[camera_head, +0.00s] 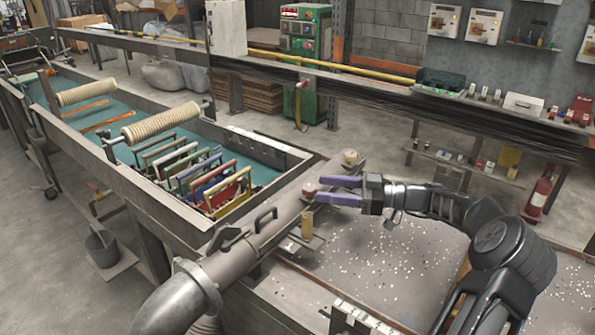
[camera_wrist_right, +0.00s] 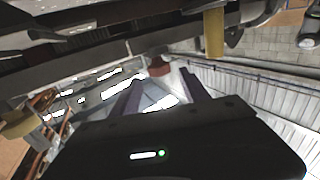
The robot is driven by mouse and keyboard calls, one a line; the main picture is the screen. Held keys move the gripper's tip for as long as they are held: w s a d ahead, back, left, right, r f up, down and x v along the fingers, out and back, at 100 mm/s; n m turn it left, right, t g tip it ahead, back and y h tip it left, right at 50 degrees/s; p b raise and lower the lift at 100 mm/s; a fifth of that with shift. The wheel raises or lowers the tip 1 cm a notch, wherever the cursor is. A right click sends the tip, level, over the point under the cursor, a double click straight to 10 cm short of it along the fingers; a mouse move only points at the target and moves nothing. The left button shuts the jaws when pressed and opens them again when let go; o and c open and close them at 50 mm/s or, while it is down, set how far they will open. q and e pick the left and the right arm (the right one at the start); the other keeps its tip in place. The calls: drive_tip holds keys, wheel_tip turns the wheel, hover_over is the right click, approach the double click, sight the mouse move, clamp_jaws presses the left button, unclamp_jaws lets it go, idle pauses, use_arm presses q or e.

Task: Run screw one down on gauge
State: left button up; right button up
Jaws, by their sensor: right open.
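My right gripper (camera_head: 320,189) has purple fingers and is open. Its tips are at a small red knob (camera_head: 309,190) on the upper side of the grey metal tube (camera_head: 283,212). In the right wrist view the red knob (camera_wrist_right: 158,66) shows just beyond and between the spread fingertips (camera_wrist_right: 160,77); I cannot tell whether they touch it. A cream knob (camera_head: 350,157) stands farther back, and a yellow cylinder (camera_head: 307,226) hangs at the near side. No label shows which one is screw one. My left gripper is out of view.
A teal-floored trough (camera_head: 262,172) holds several coloured frames (camera_head: 210,178) and a beige roller (camera_head: 160,124) at the left. A speckled flat surface (camera_head: 375,270) lies below my right arm. A shelf rail (camera_head: 400,93) with small items runs behind.

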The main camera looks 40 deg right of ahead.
sight(298, 197)
drive_tip(key=shift+a, duration=0.1)
drive_tip(key=p+x, duration=0.1)
drive_tip(key=x, duration=0.6)
drive_tip(key=shift+w+a+f+p, duration=0.1)
drive_tip(key=shift+w+a+p, duration=0.05)
drive_tip(key=shift+w+p, duration=0.2)
clamp_jaws()
idle(0.6)
